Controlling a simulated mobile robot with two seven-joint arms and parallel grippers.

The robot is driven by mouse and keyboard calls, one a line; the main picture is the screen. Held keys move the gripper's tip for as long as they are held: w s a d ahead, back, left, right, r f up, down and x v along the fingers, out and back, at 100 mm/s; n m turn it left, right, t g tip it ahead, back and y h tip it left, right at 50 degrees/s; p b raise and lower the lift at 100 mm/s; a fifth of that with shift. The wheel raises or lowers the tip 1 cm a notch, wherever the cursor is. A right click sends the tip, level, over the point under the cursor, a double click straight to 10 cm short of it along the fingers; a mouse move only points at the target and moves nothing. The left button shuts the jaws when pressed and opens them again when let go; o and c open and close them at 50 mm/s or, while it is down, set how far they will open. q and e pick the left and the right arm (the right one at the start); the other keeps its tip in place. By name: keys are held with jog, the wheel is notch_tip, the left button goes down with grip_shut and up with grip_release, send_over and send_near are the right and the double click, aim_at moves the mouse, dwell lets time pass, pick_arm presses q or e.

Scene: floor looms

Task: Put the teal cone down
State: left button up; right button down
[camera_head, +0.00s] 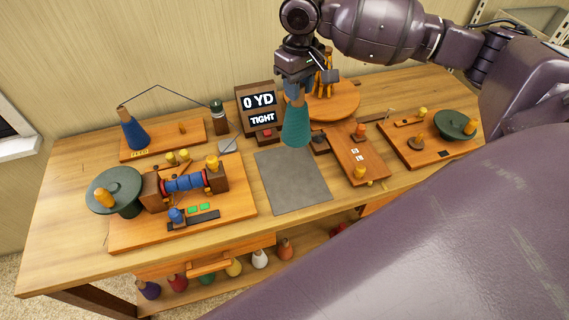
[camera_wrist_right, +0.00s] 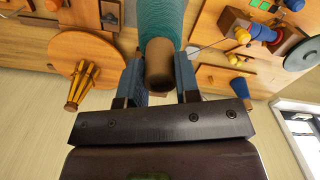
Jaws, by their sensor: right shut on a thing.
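The teal cone (camera_head: 297,126) hangs upright below my right gripper (camera_head: 297,92), above the back edge of the grey mat (camera_head: 295,185). I cannot tell exactly how high it is over the table. In the right wrist view the teal cone (camera_wrist_right: 160,22) shows its brown core between the two fingers of my right gripper (camera_wrist_right: 160,82), which is shut on it. My left gripper is not in view.
A blue cone (camera_head: 133,132) stands on a wooden board at the left. A winder (camera_head: 183,182) with a crank wheel is in front of it. A display (camera_head: 259,108) reads "0 YD" and "TIGHT". A round wooden stand (camera_head: 345,100) is behind. The mat is bare.

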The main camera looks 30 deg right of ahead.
notch_tip(320, 180, down, 20)
jog(key=shift+r, duration=0.15)
dwell(0.6)
jog(key=shift+s, duration=0.1)
jog(key=c, duration=0.8)
grip_release()
